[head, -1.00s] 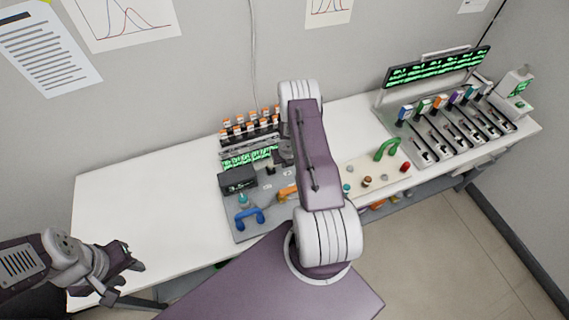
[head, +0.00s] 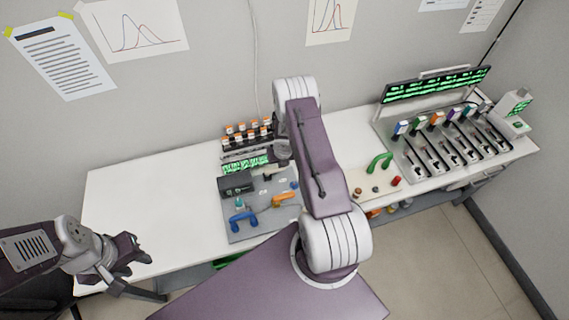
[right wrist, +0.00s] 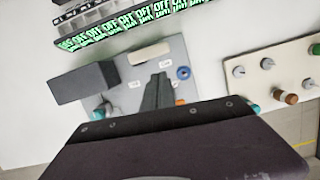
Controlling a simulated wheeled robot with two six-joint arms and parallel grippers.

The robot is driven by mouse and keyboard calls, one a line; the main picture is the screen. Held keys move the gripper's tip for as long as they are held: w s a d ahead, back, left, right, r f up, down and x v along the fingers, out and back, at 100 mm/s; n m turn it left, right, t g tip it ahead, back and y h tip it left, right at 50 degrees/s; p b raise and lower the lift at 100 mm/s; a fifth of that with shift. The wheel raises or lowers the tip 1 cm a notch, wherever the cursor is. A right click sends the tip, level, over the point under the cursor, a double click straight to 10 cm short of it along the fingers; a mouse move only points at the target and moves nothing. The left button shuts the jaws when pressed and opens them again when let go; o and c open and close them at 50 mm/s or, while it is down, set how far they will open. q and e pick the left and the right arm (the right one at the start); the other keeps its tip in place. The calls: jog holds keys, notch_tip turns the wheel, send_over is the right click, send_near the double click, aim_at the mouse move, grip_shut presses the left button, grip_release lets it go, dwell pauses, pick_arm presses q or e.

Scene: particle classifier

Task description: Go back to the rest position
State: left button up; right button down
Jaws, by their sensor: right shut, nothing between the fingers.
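My right arm (head: 318,160) reaches forward over the table in the head view. Its gripper is mostly hidden behind the arm there. In the right wrist view my right gripper (right wrist: 160,85) is shut and empty, its dark fingers above the grey panel (right wrist: 185,60). My left gripper (head: 132,250) is at the left front edge of the white table (head: 150,200) in the head view, with nothing seen in it. Its finger gap is not clear.
The grey panel carries a blue handle (head: 243,222), an orange handle (head: 285,198) and a dark box (head: 236,185). A rack of orange-capped vials (head: 248,130) stands behind. A board with a green handle (head: 380,162) and a slotted machine (head: 455,150) are right. The table's left part is clear.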

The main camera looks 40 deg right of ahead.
jog(key=w+a+r+t+b, duration=0.3)
jog(key=w+a+r+b, duration=0.15)
jog(key=w+b, duration=0.5)
jog(key=s+a+r+m+b, duration=0.4)
jog(key=a+b, duration=0.2)
jog(key=b, duration=0.1)
jog(key=s+a+f+m+g+b, duration=0.1)
jog(key=s+a+m, duration=0.1)
jog(key=s+m, duration=0.5)
jog(key=s+a+f+m+g+b, duration=0.1)
jog(key=s+a+m+g, duration=0.1)
jog(key=s+m, duration=0.6)
jog(key=s+a+f+m+g+y+b, duration=0.1)
jog(key=s+a+m, duration=0.1)
jog(key=s+m, duration=0.6)
jog(key=m, duration=0.5)
jog(key=shift+a+f, duration=0.15)
jog(key=shift+a, duration=0.1)
